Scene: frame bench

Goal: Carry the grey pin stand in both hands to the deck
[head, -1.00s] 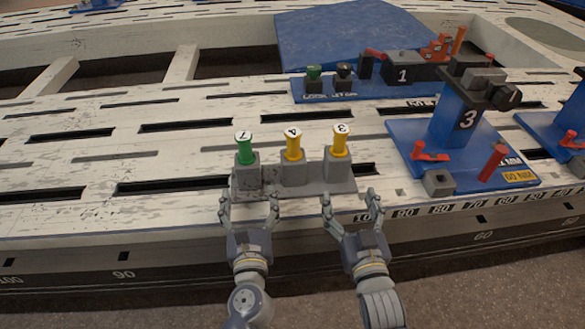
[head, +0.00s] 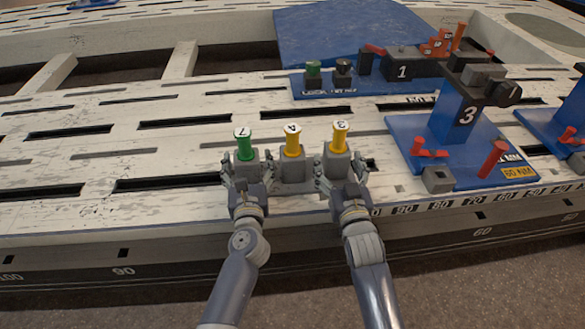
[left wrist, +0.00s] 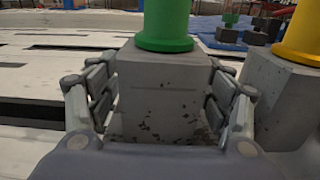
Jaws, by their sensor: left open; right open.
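The grey pin stand (head: 292,178) sits on the slotted white bench in the head view. It holds a green pin marked 7 (head: 244,146), a yellow pin marked 4 (head: 292,140) and a yellow pin marked 3 (head: 338,137). My left gripper (head: 244,175) is open, with its fingers on either side of the stand's left block; this block (left wrist: 160,95) also fills the middle of the left wrist view. My right gripper (head: 340,178) is open around the stand's right block. The lower front of both end blocks is partly hidden by the grippers.
A blue plate (head: 455,165) with a post marked 3 stands to the right. A blue station marked 1 (head: 380,85) lies behind, with a large blue panel (head: 345,35) beyond it. Bench to the left (head: 90,210) is clear apart from slots.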

